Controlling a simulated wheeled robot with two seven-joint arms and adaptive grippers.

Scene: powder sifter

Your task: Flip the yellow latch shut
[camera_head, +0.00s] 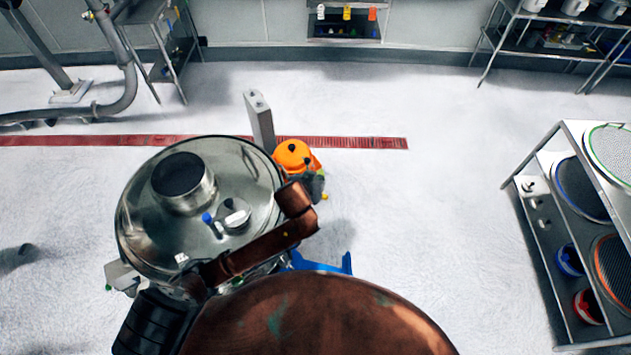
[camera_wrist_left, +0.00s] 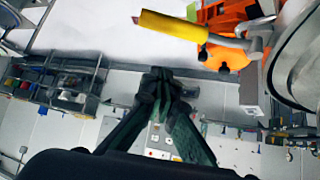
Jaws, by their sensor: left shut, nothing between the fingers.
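The yellow latch handle (camera_wrist_left: 172,26) shows large at the top of the left wrist view. It sticks out leftward from a metal bracket (camera_wrist_left: 252,42) beside the sifter's round metal body (camera_wrist_left: 300,55). My left gripper (camera_wrist_left: 165,82) is shut and empty, its dark fingertips together below the yellow handle in that picture, apart from it. In the head view the sifter's shiny lid (camera_head: 145,235) is at the left, and my copper-coloured left arm crosses its right side. The latch cannot be made out clearly there. My right gripper is not in view.
An orange part (camera_head: 293,156) stands beside the sifter's far right rim, near a grey post (camera_head: 259,120). A shelf rack (camera_head: 545,250) with sieves stands at the right. The white floor between sifter and rack is clear.

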